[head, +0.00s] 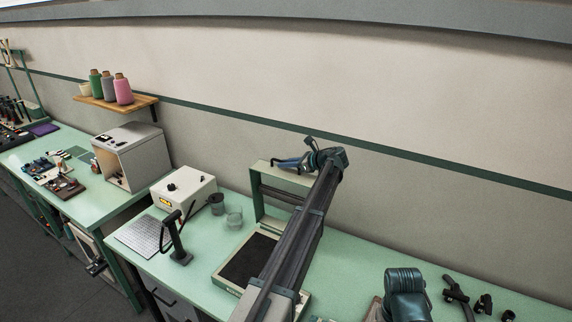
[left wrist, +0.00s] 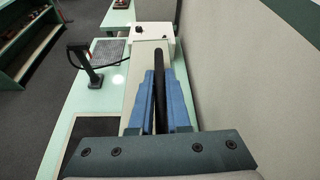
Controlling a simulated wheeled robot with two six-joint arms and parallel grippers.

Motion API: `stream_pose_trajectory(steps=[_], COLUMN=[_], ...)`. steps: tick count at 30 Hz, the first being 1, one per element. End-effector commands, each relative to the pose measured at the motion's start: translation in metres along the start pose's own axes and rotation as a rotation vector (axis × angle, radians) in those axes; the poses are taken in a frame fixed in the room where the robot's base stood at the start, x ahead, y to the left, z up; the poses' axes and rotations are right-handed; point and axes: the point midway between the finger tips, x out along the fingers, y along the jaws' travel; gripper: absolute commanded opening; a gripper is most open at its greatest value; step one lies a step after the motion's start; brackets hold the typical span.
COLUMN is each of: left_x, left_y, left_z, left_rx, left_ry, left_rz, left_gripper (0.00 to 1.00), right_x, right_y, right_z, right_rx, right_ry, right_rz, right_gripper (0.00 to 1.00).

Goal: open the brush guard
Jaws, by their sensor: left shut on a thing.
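The gantry machine (head: 258,200) stands on the green bench, with a pale upright frame, dark cross bars and a black bed (head: 247,259) in front. My left gripper (head: 285,163) is at the top of the frame, with its blue fingers pointing left. In the left wrist view the blue fingers (left wrist: 163,108) are shut on a slim dark bar (left wrist: 158,75) running lengthwise between them. I cannot tell for sure whether this bar is part of the brush guard. My left arm hides the right side of the machine. My right gripper is not in view.
Small dark tools (head: 457,292) lie at right. The wall is close behind the bench.

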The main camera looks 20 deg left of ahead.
Motion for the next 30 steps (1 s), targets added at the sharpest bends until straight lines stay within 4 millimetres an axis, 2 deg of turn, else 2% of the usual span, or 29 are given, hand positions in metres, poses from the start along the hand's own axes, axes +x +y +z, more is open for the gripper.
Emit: stream_pose_trajectory(steps=[17, 18, 22, 30], left_x=[-0.0001, -0.0001, -0.0001, -0.0009], left_y=[0.0006, 0.0006, 0.0005, 0.0005], left_z=[-0.0004, -0.0003, -0.0002, 0.0000], left_rx=[-0.002, -0.002, -0.002, -0.001], left_ry=[0.001, 0.001, 0.001, 0.001], left_rz=[0.002, 0.002, 0.001, 0.001], left_gripper=[0.00, 0.20, 0.44, 0.45], right_x=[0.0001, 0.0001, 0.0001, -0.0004], right_y=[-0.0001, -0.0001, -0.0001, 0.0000], right_z=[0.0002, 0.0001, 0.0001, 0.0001], right_rx=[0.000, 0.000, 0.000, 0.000], right_ry=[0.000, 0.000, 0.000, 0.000], right_rz=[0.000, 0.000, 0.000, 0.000], right_gripper=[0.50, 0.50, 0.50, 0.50])
